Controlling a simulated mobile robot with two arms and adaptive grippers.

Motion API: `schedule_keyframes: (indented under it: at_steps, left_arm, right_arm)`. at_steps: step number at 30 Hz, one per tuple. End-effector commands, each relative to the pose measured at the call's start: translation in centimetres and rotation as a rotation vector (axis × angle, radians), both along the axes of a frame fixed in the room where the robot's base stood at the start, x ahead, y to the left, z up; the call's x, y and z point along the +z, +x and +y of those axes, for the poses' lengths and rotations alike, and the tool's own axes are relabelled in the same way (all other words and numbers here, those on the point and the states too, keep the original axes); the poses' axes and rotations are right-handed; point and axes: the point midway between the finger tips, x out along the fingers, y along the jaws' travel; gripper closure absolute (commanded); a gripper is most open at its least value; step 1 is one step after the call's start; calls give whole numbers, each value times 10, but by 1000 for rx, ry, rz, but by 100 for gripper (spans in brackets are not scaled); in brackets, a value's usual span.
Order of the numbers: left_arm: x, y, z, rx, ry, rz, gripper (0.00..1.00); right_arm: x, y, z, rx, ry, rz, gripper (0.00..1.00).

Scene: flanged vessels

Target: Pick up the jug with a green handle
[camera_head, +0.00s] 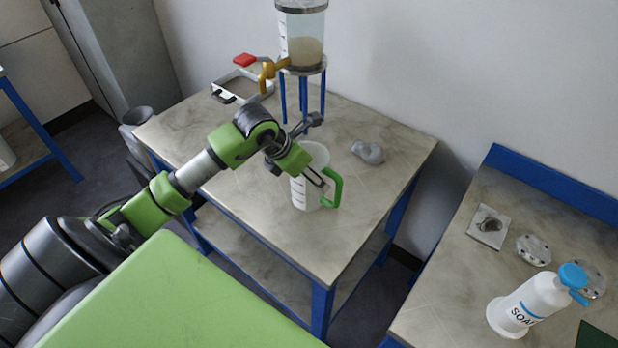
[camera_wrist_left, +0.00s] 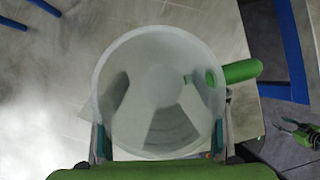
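The jug (camera_head: 304,188) is a translucent white vessel with dark marks and a green handle (camera_head: 334,188). It stands upright on the middle table, handle to the right. My left gripper (camera_head: 313,178) is at the jug, with a finger showing in front of its upper wall. The left wrist view looks into the jug's mouth (camera_wrist_left: 160,88), its green handle (camera_wrist_left: 242,71) at the right. The fingers of the left gripper (camera_wrist_left: 160,140) flank the jug on both sides, and dark patches show through its walls. Whether they press on it I cannot tell.
A clear tank (camera_head: 306,30) with a yellow tap stands on a blue-legged stand behind the jug. A grey lump (camera_head: 368,152) lies to the jug's right. A soap bottle (camera_head: 525,303) and metal flanges (camera_head: 533,249) are on the right table. The middle table's front is clear.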

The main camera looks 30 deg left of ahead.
Motion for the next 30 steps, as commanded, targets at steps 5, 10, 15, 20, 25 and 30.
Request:
schedule_keyframes:
  at_steps: [5, 10, 15, 20, 25, 30]
  left_arm:
    - [0, 0, 0, 0, 0, -1, 59]
    - [1, 0, 0, 0, 1, -1, 60]
    - [11, 1, 1, -2, 3, -6, 60]
    - [37, -4, 6, 1, 7, -6, 60]
    - [79, -36, 28, 2, 11, -6, 60]
    - [96, -66, 43, 0, 5, 1, 60]
  right_arm:
    - [0, 0, 0, -1, 0, -1, 60]
    - [-1, 0, 0, -1, 0, -1, 60]
    - [-9, 1, 0, -1, 0, -1, 60]
    - [-24, 0, 1, -1, 1, -1, 60]
    - [-43, 1, 3, -2, 4, -1, 60]
    - [-61, 1, 3, -2, 5, -1, 60]
